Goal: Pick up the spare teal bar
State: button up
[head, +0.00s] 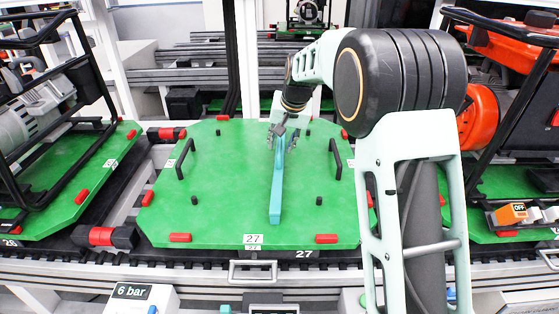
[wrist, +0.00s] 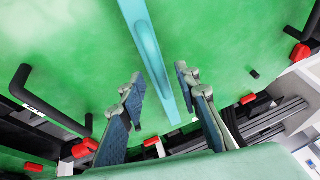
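The teal bar (head: 277,195) lies lengthwise on the green pallet plate (head: 220,150), with its near end towards the plate's front edge. My gripper (head: 282,137) is over the bar's far end. In the wrist view the bar (wrist: 152,50) runs between the two spread fingers of my gripper (wrist: 160,82). A gap shows between the left finger and the bar; the right finger looks closer to it. I cannot tell whether either finger touches the bar. The bar's far part is partly hidden by my gripper in the head view.
Black handles (head: 184,158) (head: 336,160) stand at the plate's left and right, with short black pegs (head: 319,201) and red corner blocks (head: 180,237). A pallet with a black-framed machine (head: 45,110) is at the left. The plate around the bar is clear.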

jog(key=x, duration=0.3)
jog(key=shift+r, duration=0.1)
jog(key=shift+c, duration=0.2)
grip_shut()
